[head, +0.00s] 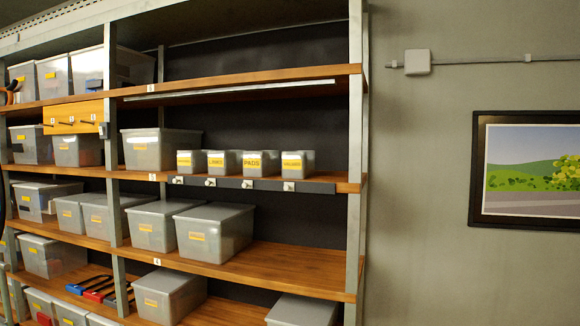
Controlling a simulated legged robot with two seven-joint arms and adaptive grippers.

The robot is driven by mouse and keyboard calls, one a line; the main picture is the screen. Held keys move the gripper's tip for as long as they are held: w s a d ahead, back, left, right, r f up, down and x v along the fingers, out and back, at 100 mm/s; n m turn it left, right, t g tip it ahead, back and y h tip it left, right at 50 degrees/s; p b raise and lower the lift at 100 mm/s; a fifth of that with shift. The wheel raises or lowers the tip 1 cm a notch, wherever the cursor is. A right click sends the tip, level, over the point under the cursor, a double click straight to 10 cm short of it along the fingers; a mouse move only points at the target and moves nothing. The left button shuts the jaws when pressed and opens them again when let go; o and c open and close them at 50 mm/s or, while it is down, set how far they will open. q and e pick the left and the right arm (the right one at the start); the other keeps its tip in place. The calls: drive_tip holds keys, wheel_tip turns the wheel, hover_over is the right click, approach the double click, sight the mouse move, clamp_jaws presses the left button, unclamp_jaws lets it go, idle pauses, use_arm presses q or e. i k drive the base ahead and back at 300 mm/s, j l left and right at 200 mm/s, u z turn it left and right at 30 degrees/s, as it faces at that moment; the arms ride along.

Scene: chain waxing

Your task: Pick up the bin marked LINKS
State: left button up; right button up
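A row of small grey bins with yellow labels stands on the middle wooden shelf. The second from the left (221,155) has a label that seems to read LINKS, though the lettering is small and blurred. The bin to its right (262,154) reads PADS. The labels on the leftmost small bin (189,153) and the rightmost one (298,154) are too small to read surely. Neither of my grippers is in view.
A dark rail with small white tags (260,185) runs along the shelf edge below the small bins. A larger grey bin (143,149) stands to their left. A metal upright (355,130) bounds the shelf at right. The shelf above (250,78) is bare.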

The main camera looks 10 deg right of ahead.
sight(223, 163)
drive_tip(key=i+j+z, duration=0.5)
drive_tip(key=i+j, duration=0.25)
drive_tip(key=j, duration=0.15)
